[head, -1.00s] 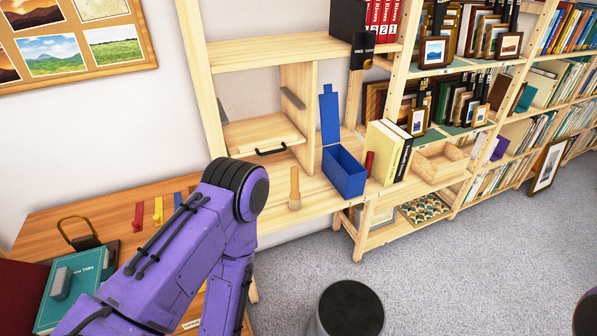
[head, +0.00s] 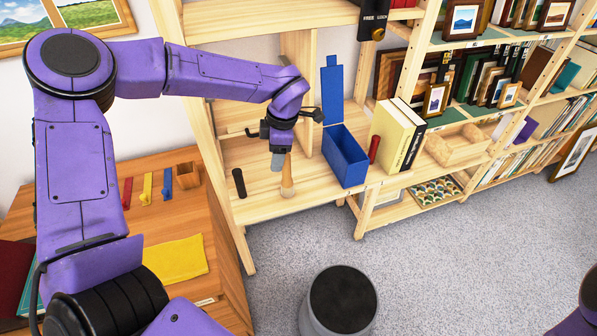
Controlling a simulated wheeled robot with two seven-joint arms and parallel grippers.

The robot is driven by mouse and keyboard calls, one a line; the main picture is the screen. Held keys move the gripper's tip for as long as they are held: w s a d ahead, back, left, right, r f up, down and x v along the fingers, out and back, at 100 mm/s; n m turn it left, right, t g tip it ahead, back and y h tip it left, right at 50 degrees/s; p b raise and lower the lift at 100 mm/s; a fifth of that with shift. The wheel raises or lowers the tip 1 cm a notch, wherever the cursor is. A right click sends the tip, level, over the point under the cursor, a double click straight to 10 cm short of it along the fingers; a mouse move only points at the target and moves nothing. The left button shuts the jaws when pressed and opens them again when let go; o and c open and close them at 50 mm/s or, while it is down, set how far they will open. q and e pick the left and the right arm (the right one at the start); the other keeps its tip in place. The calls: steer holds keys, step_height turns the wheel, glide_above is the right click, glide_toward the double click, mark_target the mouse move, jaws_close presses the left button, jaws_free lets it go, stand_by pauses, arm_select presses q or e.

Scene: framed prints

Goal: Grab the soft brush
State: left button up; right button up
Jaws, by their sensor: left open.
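What looks like the soft brush (head: 287,180), a pale wooden handle with a wider lower end, stands upright on the lower shelf board, left of the blue box. My left gripper (head: 281,150) is open at the top of the handle, pointing down. A grey finger-like part shows just left of the handle. I cannot tell whether the fingers are around the handle or touch it. The brush's bristles cannot be made out. My right gripper is out of view.
An open blue box (head: 345,160) stands close right of the brush, with a red cylinder (head: 374,148) and upright books (head: 393,140) beyond. A dark cylinder (head: 239,183) stands left. A yellow cloth (head: 176,260) lies on the desk. A round bin (head: 340,303) is on the floor.

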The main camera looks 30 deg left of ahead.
mark_target(287, 168)
arm_select(q)
steer(key=w+r+h, duration=0.1)
steer(key=w+d+r+h, duration=0.1)
steer(key=r, duration=0.1)
steer(key=shift+w+n, duration=0.15)
steer(key=shift+n, duration=0.15)
steer(key=f, duration=0.1)
steer(key=s+f, duration=0.1)
steer(key=f, duration=0.1)
steer(key=shift+s+d+f+p, duration=0.1)
steer(key=shift+d+p, duration=0.05)
steer(key=shift+p, duration=0.15)
steer(key=f, duration=0.2)
steer(key=w+f+p, duration=0.1)
steer(key=f, duration=0.2)
steer(key=shift+d+f, duration=0.1)
steer(key=shift+f, duration=0.55)
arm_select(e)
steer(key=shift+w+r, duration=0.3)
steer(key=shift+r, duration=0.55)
arm_select(q)
jaws_close()
